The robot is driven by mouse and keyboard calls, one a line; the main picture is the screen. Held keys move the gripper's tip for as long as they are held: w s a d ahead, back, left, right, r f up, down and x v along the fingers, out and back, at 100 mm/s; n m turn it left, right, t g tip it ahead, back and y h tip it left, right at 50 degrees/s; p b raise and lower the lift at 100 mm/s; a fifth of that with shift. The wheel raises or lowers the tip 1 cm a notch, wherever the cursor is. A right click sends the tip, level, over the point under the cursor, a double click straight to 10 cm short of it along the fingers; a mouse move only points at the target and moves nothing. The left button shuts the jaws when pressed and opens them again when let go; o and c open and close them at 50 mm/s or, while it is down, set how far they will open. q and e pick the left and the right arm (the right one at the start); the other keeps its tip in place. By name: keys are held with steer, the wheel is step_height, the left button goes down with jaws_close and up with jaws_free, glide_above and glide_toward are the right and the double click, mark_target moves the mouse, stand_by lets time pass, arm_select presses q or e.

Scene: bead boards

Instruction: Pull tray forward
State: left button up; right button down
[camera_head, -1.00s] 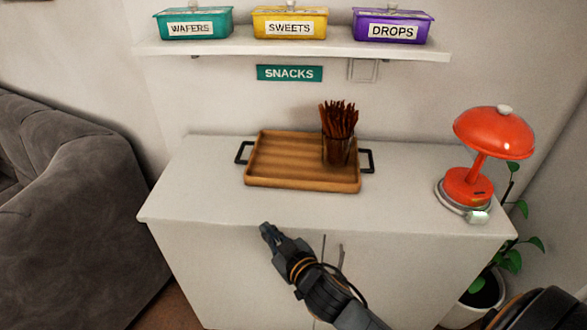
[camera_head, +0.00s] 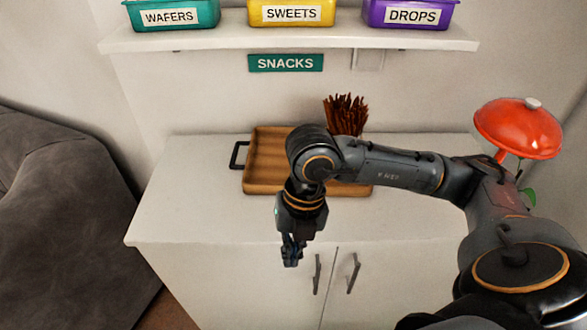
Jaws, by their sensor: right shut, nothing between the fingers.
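The wooden tray (camera_head: 262,160) lies on top of the white cabinet, with a black handle (camera_head: 238,155) at its left end. Its right part and right handle are hidden behind my right arm. A bundle of brown sticks (camera_head: 345,112) stands at the tray's right side; its holder is hidden by the arm. My right gripper (camera_head: 291,262) points down in front of the tray, at the cabinet's front edge in the picture. It is shut and empty, and looks apart from the tray. My left gripper is not in view.
The white cabinet (camera_head: 185,205) has two doors with handles. A red lamp (camera_head: 518,127) stands at the right, partly behind my arm. A shelf (camera_head: 300,38) with labelled tins is above. A grey sofa (camera_head: 60,220) is at left. The cabinet top left of the tray is clear.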

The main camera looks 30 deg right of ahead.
steer(key=w+d+p, duration=0.2)
steer(key=w+d, duration=0.3)
steer(key=w, duration=0.1)
steer(key=w+d+h+p, duration=0.1)
steer(key=w+d+p, duration=0.1)
steer(key=w+d, duration=0.3)
steer(key=w+d+r+m+h+p, duration=0.1)
steer(key=w+d+p, duration=0.1)
steer(key=w+d, duration=0.3)
steer(key=shift+w+t, duration=0.3)
steer(key=shift+w, duration=1.65)
steer(key=f, duration=0.2)
steer(key=f+p, duration=0.1)
steer(key=f, duration=0.2)
steer(key=shift+s+a, duration=0.1)
steer(key=shift+s, duration=0.1)
steer(key=shift+s+p, duration=0.15)
steer(key=shift+p, duration=0.15)
steer(key=shift+s+a+f, duration=0.15)
steer(key=shift+s+a, duration=0.05)
steer(key=shift+s, duration=0.05)
steer(key=shift+f, duration=0.1)
